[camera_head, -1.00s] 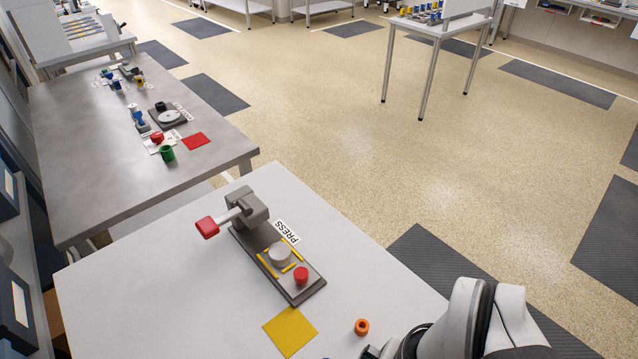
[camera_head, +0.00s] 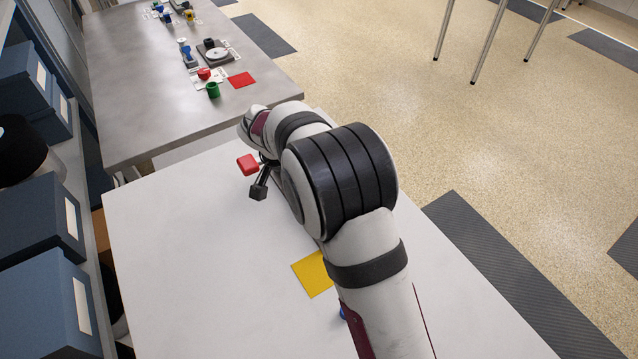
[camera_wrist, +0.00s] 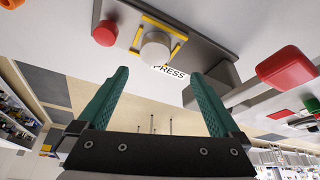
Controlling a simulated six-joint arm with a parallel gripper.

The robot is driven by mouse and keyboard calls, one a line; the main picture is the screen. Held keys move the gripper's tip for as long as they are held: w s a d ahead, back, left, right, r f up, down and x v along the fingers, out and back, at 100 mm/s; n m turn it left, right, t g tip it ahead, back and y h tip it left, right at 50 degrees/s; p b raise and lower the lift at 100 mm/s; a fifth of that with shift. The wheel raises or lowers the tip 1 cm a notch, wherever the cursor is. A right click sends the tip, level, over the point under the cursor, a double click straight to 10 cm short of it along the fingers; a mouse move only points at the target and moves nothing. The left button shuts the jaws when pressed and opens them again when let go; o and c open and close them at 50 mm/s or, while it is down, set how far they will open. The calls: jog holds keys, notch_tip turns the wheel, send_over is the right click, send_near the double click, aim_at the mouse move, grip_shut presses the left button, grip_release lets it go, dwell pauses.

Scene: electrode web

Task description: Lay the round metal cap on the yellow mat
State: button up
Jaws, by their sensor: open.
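The round metal cap (camera_wrist: 155,48) shows in the wrist view as a pale grey disc on the press base (camera_wrist: 198,22), between yellow strips. My gripper (camera_wrist: 158,75) is open, its two teal fingers pointing towards the press. The cap appears between and just beyond the fingertips, with nothing visible held in the jaws. In the head view my arm hides the cap and most of the press. The yellow mat (camera_head: 312,276) lies bare on the white table, partly covered by my arm in that view. It does not show in the wrist view.
The press has a red lever handle (camera_head: 248,164) and a red button (camera_wrist: 105,33) beside the cap. A small blue thing (camera_head: 342,313) peeks out beside my arm. The white table (camera_head: 200,270) is clear to the left. A grey table (camera_head: 140,110) with parts stands behind.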

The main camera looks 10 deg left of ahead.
jog(key=x, duration=0.9)
jog(key=shift+s+d, duration=0.2)
jog(key=shift+s, duration=0.2)
grip_shut()
jog(key=shift+r, duration=0.1)
